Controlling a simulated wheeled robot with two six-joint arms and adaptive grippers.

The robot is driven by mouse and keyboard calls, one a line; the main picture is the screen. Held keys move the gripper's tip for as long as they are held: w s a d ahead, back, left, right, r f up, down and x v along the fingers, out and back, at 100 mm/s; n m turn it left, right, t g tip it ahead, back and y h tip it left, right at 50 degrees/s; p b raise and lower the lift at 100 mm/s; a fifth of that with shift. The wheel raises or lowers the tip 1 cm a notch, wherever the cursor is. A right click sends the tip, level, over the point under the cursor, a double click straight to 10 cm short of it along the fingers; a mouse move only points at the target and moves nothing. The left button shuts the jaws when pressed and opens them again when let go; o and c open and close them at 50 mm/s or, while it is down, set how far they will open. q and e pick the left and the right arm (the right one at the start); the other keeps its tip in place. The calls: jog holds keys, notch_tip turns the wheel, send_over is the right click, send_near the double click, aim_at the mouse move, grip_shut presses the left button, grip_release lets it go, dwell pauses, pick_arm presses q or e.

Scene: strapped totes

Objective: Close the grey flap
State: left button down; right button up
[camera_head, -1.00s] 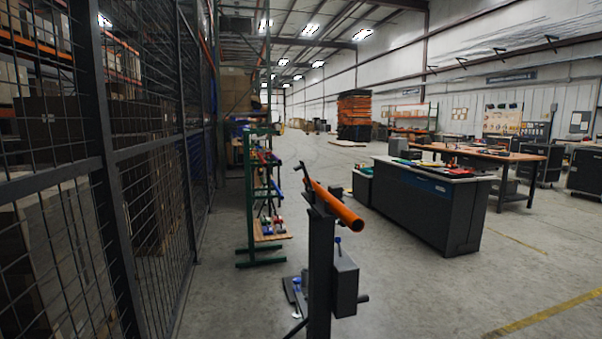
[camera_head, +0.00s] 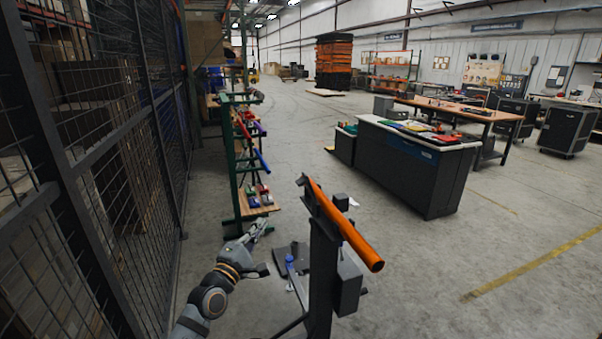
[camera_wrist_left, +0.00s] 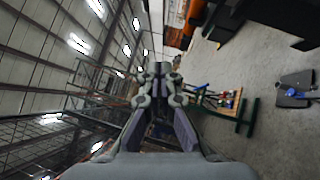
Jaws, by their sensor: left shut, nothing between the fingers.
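I cannot make out a grey flap or a strapped tote in either view. My left gripper (camera_head: 262,232) is in the lower middle of the head view, in front of the green rack and left of the dark stand. It is shut and empty. In the left wrist view its fingers (camera_wrist_left: 158,72) come together at the centre with nothing between them. My right gripper is not in view.
A dark stand (camera_head: 322,265) with a tilted orange tube (camera_head: 345,228) is close by. A green rack (camera_head: 232,160) and mesh fence (camera_head: 105,140) are on the left. A dark counter (camera_head: 405,170) and wooden-topped table (camera_head: 470,110) are right. Floor between is clear.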

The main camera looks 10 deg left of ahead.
pick_arm(q)
jog(key=w+d+r, duration=0.2)
jog(key=w+r, duration=0.1)
jog(key=w, duration=0.2)
jog(key=w+d+r, duration=0.3)
jog(key=w, duration=0.3)
jog(key=shift+w+d+h+b, duration=0.25)
jog(key=shift+d+h+b, duration=0.05)
jog(key=shift+h+b, duration=0.15)
